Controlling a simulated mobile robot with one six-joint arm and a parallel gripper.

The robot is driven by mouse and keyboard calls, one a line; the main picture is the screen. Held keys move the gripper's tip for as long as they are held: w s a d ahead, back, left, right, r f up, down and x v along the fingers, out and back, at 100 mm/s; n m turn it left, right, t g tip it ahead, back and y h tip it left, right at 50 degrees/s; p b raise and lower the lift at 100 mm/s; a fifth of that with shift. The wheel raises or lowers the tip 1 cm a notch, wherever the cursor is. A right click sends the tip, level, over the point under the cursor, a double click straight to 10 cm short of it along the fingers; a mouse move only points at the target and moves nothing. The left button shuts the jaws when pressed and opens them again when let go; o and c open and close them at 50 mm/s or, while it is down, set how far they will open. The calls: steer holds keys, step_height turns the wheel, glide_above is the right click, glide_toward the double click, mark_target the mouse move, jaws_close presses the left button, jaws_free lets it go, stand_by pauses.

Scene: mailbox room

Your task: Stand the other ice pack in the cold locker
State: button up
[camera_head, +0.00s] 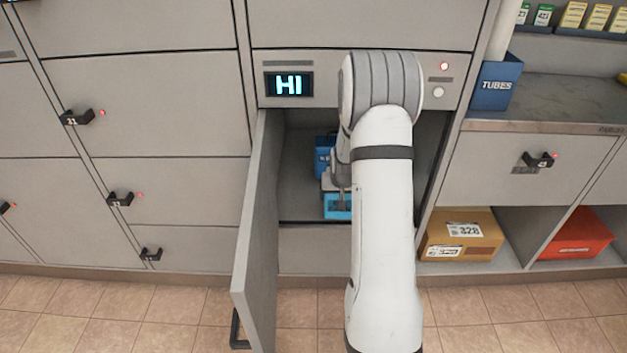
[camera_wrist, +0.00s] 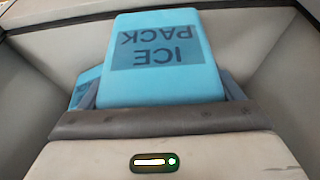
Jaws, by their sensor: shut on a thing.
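My gripper (camera_head: 338,190) is inside the open cold locker (camera_head: 300,205), partly hidden by my arm. It is shut on a light blue ice pack (camera_wrist: 165,82), whose label reads upside down in the wrist view. A light blue piece (camera_head: 338,212) shows at the gripper in the head view, near the locker's front edge. In the wrist view, part of another light blue thing (camera_wrist: 86,84) shows behind the held pack at the left; most of it is hidden. I cannot tell whether the held pack touches the locker floor.
The locker door (camera_head: 256,215) stands open at the left. A dark blue box (camera_head: 323,155) is deeper in the locker, partly hidden. A "HI" display (camera_head: 289,84) is above. At the right are a TUBES bin (camera_head: 495,84), a cardboard parcel (camera_head: 461,236) and a red parcel (camera_head: 578,235).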

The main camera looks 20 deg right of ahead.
steer(key=shift+w+a+f+b, duration=0.55)
steer(key=shift+w+a+b, duration=0.45)
steer(key=shift+w, duration=1.25)
steer(key=shift+w+a+f+b, duration=0.6)
steer(key=shift+w+a+b, duration=0.4)
steer(key=shift+w, duration=1.25)
steer(key=shift+w+a+f+b, duration=0.65)
steer(key=shift+w+a, duration=0.6)
steer(key=shift+w, duration=1)
steer(key=o, duration=1)
steer(key=shift+f, duration=0.1)
steer(key=shift+o, duration=0.2)
steer(key=p+v, duration=0.2)
steer(key=v, duration=0.5)
steer(key=shift+r+p, duration=0.35)
steer(key=shift+s, duration=0.15)
